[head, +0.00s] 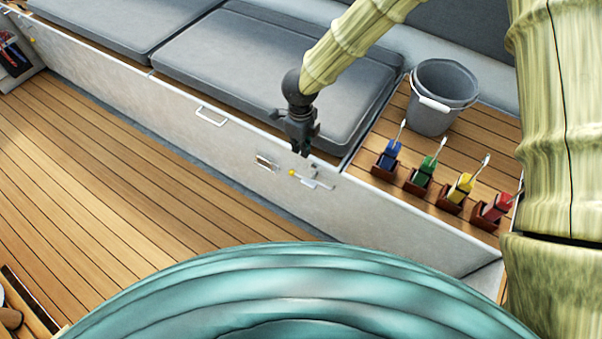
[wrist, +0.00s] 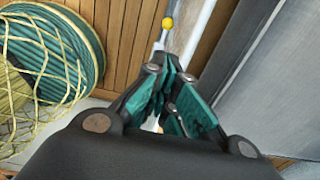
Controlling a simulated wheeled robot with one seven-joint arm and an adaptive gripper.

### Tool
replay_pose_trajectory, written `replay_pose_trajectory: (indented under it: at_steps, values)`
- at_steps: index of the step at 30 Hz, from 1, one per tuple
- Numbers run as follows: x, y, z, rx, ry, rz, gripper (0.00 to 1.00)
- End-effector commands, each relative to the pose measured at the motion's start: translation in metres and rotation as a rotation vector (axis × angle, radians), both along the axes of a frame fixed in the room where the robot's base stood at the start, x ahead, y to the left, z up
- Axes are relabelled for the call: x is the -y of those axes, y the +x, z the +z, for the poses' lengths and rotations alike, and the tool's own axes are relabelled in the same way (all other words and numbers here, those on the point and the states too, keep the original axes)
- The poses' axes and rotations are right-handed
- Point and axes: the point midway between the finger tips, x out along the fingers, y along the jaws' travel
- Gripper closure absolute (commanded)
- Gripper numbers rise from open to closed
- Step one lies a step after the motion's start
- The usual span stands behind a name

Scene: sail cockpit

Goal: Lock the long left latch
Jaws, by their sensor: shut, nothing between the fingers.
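A latch with a yellow knob (head: 291,172) and a pale bar (head: 315,183) is on the upper part of the light grey locker front. My gripper (head: 301,152) points down just above this latch, with its fingers shut and empty. In the wrist view the yellow knob (wrist: 167,22) shows just beyond the closed fingertips (wrist: 168,62); I cannot tell if they touch the latch. A small metal plate (head: 267,162) sits left of the knob. Another yellow knob (head: 33,11) is at the far left end of the locker front. My gripper partly hides the near latch.
A white handle (head: 211,117) is on the locker front (head: 165,105). Grey cushions (head: 270,75) lie on top. A grey bucket (head: 441,95) and several coloured levers (head: 463,190) stand to the right. Plank floor (head: 110,170) is clear in front. A netted green coil (wrist: 50,55) shows in the wrist view.

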Motion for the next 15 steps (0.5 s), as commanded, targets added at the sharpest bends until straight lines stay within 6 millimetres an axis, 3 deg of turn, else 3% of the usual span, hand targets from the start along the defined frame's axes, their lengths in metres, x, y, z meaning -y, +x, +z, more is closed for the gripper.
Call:
replay_pose_trajectory:
  at_steps: [5,15]
  values:
    - [-0.002,0.000,-0.009,-0.003,0.003,-0.009,1.00]
    - [-0.002,0.000,-0.062,-0.003,0.001,-0.007,1.00]
